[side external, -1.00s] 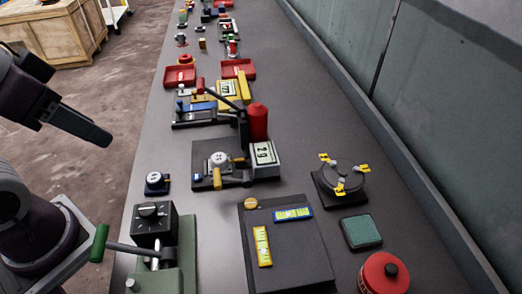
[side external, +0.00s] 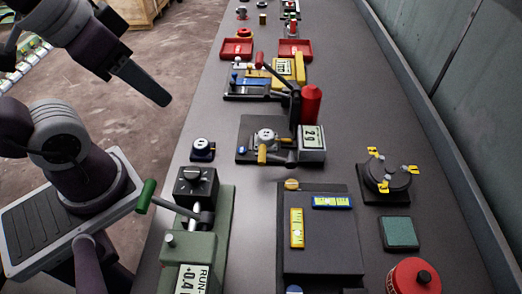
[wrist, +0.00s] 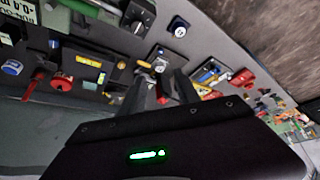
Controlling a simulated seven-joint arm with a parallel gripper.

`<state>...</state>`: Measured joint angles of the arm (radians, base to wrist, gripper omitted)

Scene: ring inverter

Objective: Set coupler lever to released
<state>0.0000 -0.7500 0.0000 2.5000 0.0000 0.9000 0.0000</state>
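I cannot tell for certain which lever is the coupler lever. A green-handled lever (side external: 146,196) sticks out to the left from the green machine (side external: 225,215) at the bench's near left. Farther back, a black base (side external: 246,140) carries a round grey knob, a short yellow handle (side external: 262,154) and a counter (side external: 312,138). A dark lever (side external: 277,75) slants up to the left beside a red cylinder (side external: 311,104). My gripper (side external: 159,97) hangs left of the bench, apart from all levers. In the wrist view its two fingers (wrist: 161,82) are spread and appear empty.
A dark block (side external: 322,235) with yellow and blue gauges stands right of the green machine. A turntable with yellow clips (side external: 386,178), a green pad (side external: 399,232) and a red round can (side external: 413,277) stand farther right. Red trays (side external: 237,49) lie behind. A wall bounds the right side.

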